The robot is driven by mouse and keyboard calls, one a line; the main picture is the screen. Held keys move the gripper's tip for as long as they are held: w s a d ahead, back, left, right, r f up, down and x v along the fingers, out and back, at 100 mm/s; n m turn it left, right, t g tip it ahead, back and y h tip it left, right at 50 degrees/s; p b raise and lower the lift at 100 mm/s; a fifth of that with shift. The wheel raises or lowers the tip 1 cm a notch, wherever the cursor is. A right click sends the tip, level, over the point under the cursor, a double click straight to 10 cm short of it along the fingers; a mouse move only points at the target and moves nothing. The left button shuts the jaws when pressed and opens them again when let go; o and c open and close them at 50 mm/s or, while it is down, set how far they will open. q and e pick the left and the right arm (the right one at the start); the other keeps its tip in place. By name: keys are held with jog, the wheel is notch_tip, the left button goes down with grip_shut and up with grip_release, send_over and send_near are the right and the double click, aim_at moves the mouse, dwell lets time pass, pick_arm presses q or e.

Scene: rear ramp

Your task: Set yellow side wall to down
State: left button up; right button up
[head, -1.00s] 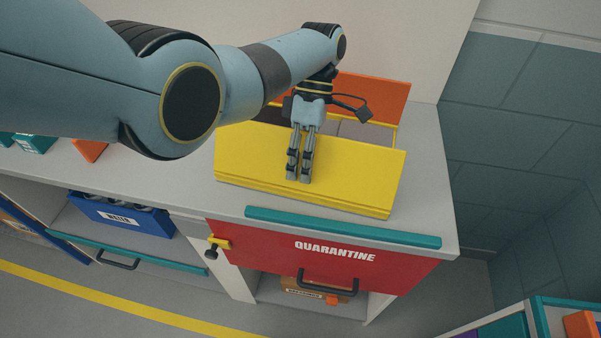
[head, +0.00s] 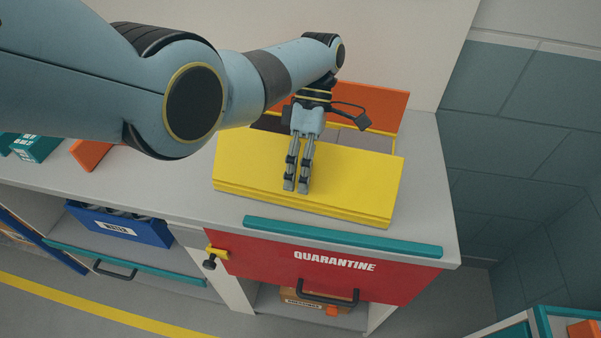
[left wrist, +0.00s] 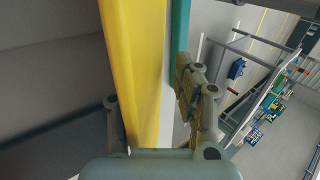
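The yellow side wall (head: 350,185) is the front panel of a box on the counter. Its broad face leans towards me and its lower edge is near the counter's front edge. My left gripper (head: 297,188) points down over the middle of this face. In the left wrist view the wall (left wrist: 140,70) runs as a yellow band between the spread fingers of the left gripper (left wrist: 150,105). A gap shows between the right-hand finger and the band; the left-hand finger is partly hidden. Whether a finger touches the wall cannot be told. My right gripper is not in view.
An orange panel (head: 380,105) stands at the back of the box. Below the counter (head: 425,205) are a red QUARANTINE front (head: 400,282) with a black handle and a blue bin (head: 150,232). A wall borders the counter's back.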

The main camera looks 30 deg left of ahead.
pick_arm(q)
jog(key=v, duration=1.2)
jog(key=shift+s, duration=0.1)
